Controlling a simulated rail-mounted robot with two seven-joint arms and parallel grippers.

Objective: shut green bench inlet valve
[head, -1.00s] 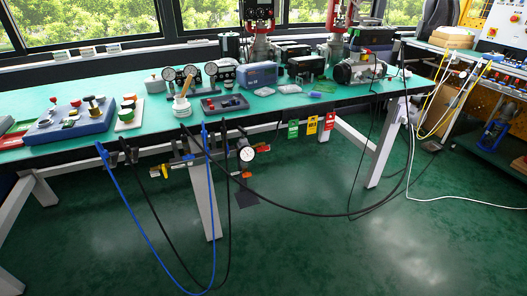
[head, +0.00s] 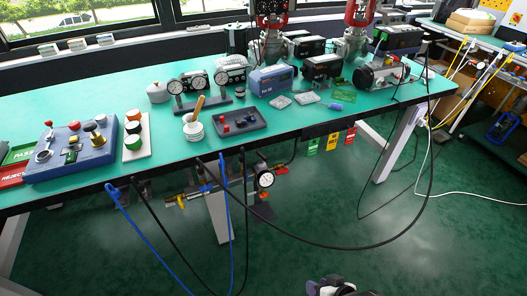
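The green-topped bench (head: 330,120) crosses the head view. Under its front edge hangs pipework with a yellow fitting (head: 182,199), a small blue part (head: 208,187) and a round white-faced gauge (head: 266,179). A red part (head: 281,170) shows right of the gauge. The parts are small, so I cannot tell which is the inlet valve or how its handle stands. My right gripper (head: 335,287) shows only in part at the bottom edge, well below and right of the pipework, apart from it. Its fingers cannot be made out. My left gripper is out of view.
Blue (head: 150,240) and black hoses hang in loops before the bench. Green, yellow and red tags (head: 332,141) hang from its edge. A blue control box (head: 72,158), a white button panel (head: 135,148) and gauges stand on top. The floor (head: 400,240) at right is mostly clear.

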